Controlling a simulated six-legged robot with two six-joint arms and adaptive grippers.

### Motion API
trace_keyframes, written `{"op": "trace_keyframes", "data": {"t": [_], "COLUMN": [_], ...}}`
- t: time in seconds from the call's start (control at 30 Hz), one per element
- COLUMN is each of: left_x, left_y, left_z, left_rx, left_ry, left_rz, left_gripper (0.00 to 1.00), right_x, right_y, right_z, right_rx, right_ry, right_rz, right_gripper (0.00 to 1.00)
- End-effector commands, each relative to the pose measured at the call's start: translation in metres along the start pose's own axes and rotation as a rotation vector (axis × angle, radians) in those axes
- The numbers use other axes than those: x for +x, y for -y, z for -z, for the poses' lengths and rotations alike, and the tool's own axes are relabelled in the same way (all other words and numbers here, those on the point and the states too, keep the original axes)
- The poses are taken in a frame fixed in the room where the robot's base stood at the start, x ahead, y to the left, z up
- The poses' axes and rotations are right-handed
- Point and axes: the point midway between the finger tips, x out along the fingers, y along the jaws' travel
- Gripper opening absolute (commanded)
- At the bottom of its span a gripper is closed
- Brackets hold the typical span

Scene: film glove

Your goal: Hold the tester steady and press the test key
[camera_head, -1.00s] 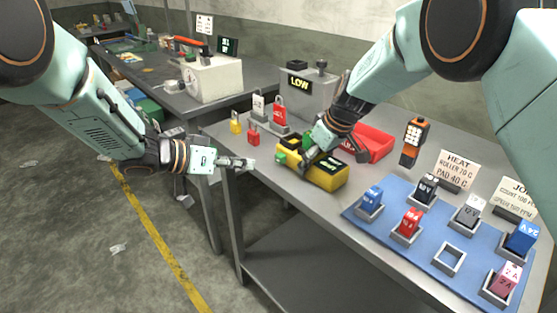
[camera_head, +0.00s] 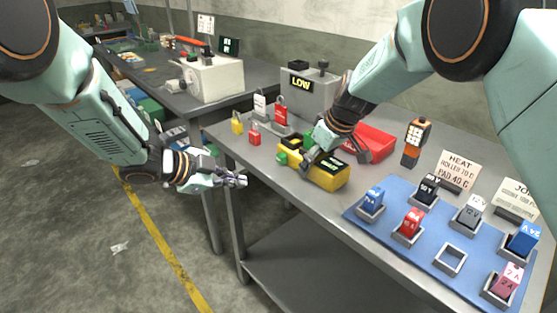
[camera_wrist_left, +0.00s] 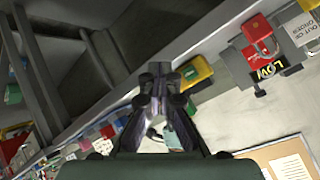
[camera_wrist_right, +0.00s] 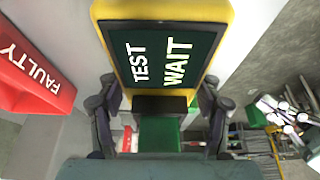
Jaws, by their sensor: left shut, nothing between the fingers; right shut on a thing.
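The yellow tester (camera_head: 328,178) lies on the workbench. Its dark screen (camera_wrist_right: 165,55) reads TEST and WAIT in the right wrist view. A green part (camera_head: 282,158) shows at its left end in the head view. My right gripper (camera_head: 308,160) is shut on the tester from above, with a finger on each side in the right wrist view. My left gripper (camera_head: 243,180) is shut and empty, out past the bench's front edge and left of the tester, not touching it. Its closed fingers show in the left wrist view (camera_wrist_left: 158,82).
A red FAULTY bin (camera_head: 375,142) stands behind the tester. Padlocks (camera_head: 255,134) and a grey box with a LOW sign (camera_head: 300,82) are at the back left. A blue mat (camera_head: 400,240) with several battery blocks lies at right. Open floor is left of the bench.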

Motion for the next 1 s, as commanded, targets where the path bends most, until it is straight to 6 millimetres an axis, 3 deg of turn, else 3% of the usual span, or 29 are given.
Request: {"op": "trace_keyframes", "data": {"t": [0.27,1.0], "left_x": [0.004,0.067], "left_y": [0.003,0.036], "left_z": [0.002,0.036], "left_rx": [0.001,-0.001], "left_ry": [0.000,0.000], "left_rz": [0.001,0.000], "left_gripper": [0.00,0.00], "right_x": [0.000,0.000], "right_y": [0.000,0.000], "right_z": [0.000,0.000], "right_rx": [0.000,0.000], "right_ry": [0.000,0.000], "right_rz": [0.000,0.000], "right_gripper": [0.12,0.12]}}
